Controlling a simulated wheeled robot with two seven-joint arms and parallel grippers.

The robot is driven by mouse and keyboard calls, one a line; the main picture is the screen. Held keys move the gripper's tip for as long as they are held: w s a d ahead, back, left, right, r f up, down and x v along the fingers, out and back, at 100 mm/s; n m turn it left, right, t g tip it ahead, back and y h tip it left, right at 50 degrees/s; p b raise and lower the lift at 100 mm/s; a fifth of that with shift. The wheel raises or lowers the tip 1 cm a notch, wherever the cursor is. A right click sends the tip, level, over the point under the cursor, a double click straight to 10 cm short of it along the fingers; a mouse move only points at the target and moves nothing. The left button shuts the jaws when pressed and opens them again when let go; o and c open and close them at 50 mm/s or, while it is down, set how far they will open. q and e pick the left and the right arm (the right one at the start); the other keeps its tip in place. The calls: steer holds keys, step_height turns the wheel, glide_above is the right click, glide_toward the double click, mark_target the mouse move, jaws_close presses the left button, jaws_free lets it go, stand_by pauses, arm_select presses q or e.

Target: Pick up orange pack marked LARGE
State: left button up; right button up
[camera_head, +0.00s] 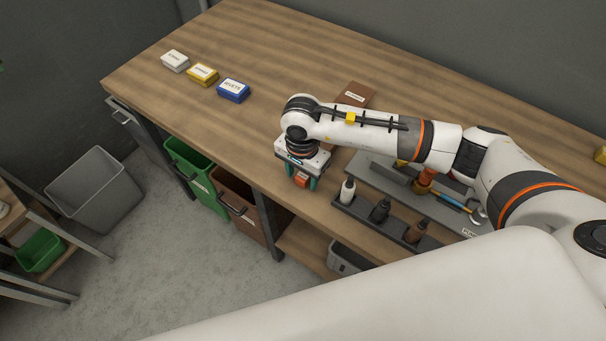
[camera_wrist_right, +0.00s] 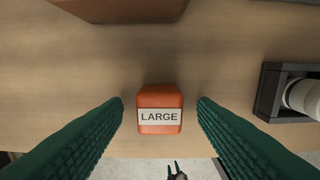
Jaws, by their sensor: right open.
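The orange pack marked LARGE (camera_wrist_right: 160,97) stands on the wooden bench close to its front edge. In the right wrist view it lies between the two green fingers of my right gripper (camera_wrist_right: 160,106), with clear gaps on both sides. In the head view the orange pack (camera_head: 301,181) shows below the wrist, partly hidden by my right gripper (camera_head: 301,180). The right gripper is open and points down over the pack.
A rack with several bottles (camera_head: 380,211) stands to the right. A brown box (camera_head: 356,95) lies behind my arm. White (camera_head: 175,60), yellow (camera_head: 203,74) and blue (camera_head: 233,90) packs lie at the far left. Green (camera_head: 195,175) and brown bins hang below the front edge.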

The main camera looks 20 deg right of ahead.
steer(key=shift+c, duration=0.5)
steer(key=c, duration=0.9)
arm_select(q)
steer(key=shift+s, duration=0.3)
arm_select(e)
steer(key=shift+c, duration=0.2)
arm_select(q)
steer(key=shift+f, duration=0.1)
